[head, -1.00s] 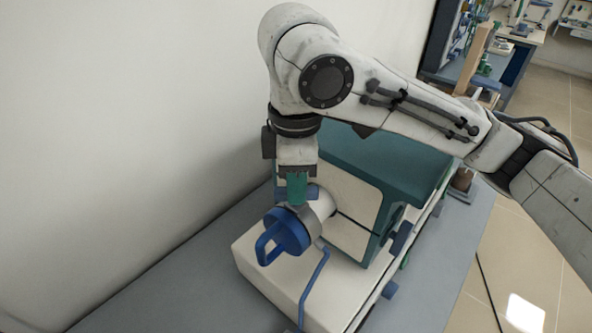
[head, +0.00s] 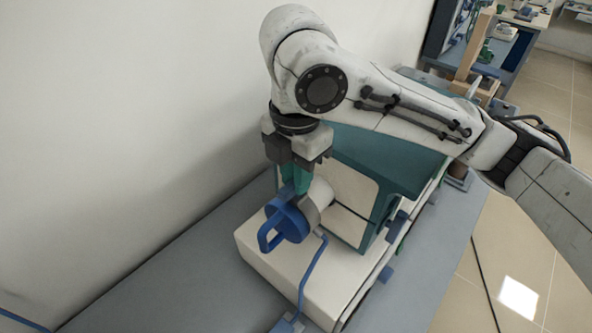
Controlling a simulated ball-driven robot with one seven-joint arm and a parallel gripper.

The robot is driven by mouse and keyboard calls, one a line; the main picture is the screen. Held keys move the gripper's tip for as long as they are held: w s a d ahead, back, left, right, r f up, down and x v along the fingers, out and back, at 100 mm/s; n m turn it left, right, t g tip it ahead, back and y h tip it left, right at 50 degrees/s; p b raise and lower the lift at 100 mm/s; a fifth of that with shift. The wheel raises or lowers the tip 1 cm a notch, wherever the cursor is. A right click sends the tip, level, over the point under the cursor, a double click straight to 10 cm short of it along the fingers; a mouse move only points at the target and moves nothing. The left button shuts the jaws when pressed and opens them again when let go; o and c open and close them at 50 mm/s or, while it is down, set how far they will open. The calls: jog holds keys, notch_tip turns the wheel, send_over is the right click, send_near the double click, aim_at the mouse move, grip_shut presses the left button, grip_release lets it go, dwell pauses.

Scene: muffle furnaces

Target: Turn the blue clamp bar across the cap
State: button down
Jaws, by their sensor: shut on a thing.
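The cap (head: 291,226) is a round blue disc with a looped blue handle, on the front end of a pale cylinder (head: 321,192) that sticks out of the teal and cream furnace (head: 352,186). The blue clamp bar (head: 286,191) shows as a short blue piece at the cap's upper edge, partly hidden by my fingers. My gripper (head: 298,188), with teal fingers pointing down, is shut on the clamp bar just above the cap. The bar's far end and its exact angle across the cap are hidden.
The furnace stands on a cream base (head: 285,262) on a grey bench (head: 185,287) along a white wall. A bent blue rod (head: 311,275) runs in front of the cap. The bench is clear to the left.

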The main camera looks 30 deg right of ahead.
jog(key=shift+n, duration=0.3)
jog(key=c, duration=1)
grip_release()
jog(key=shift+c, duration=0.2)
notch_tip(320, 180, up, 11)
jog(key=shift+f, duration=0.15)
